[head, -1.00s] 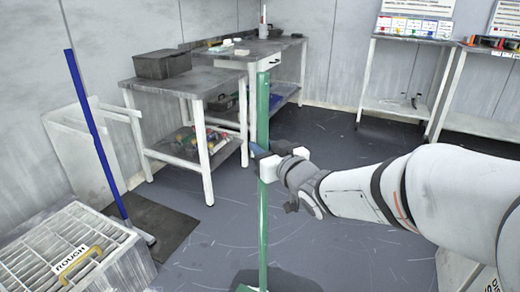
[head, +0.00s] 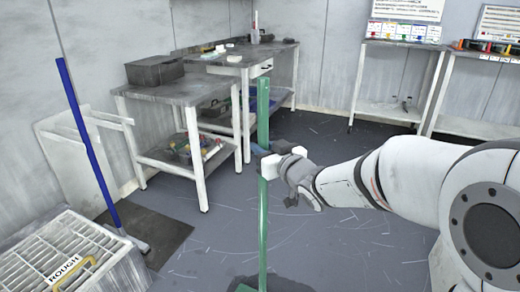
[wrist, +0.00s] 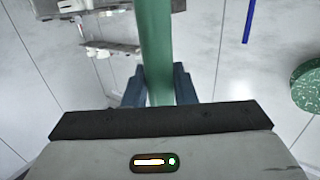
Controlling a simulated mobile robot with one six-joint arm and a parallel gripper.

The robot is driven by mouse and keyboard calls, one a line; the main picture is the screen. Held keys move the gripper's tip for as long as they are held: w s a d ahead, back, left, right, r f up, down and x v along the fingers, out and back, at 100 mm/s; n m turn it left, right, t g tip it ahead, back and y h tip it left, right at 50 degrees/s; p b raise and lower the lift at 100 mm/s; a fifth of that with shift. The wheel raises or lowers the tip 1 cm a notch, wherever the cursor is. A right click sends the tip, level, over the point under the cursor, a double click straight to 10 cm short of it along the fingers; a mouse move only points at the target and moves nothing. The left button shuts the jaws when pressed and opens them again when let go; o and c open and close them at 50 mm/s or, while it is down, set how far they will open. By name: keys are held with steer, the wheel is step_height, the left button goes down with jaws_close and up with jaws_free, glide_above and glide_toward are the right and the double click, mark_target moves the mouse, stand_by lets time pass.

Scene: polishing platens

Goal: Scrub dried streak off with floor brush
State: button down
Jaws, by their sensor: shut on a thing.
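A long green pole (head: 263,225) stands nearly upright in front of me. My gripper (head: 263,162) is shut around its upper part. In the wrist view, the pole (wrist: 156,45) passes between the two dark blue fingers (wrist: 159,87).
A blue-handled tool (head: 85,130) leans at left over a dark mat (head: 165,232). A grate-topped box marked ROUGH (head: 100,235) is at lower left. Grey benches (head: 190,88) stand behind the pole. The floor (head: 330,235) right of the pole is scratched and clear.

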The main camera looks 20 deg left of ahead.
steer(key=shift+w+r, duration=0.2)
steer(key=shift+w+d+f+p, duration=0.15)
steer(key=shift+w+p, duration=0.35)
steer(key=shift+w, duration=1.25)
steer(key=shift+w+p, duration=0.3)
steer(key=shift+w, duration=0.3)
steer(key=shift+w, duration=0.1)
steer(key=shift+w+d+r+p, duration=0.1)
steer(key=shift+w+r+p, duration=0.1)
steer(key=shift+w+p, duration=0.3)
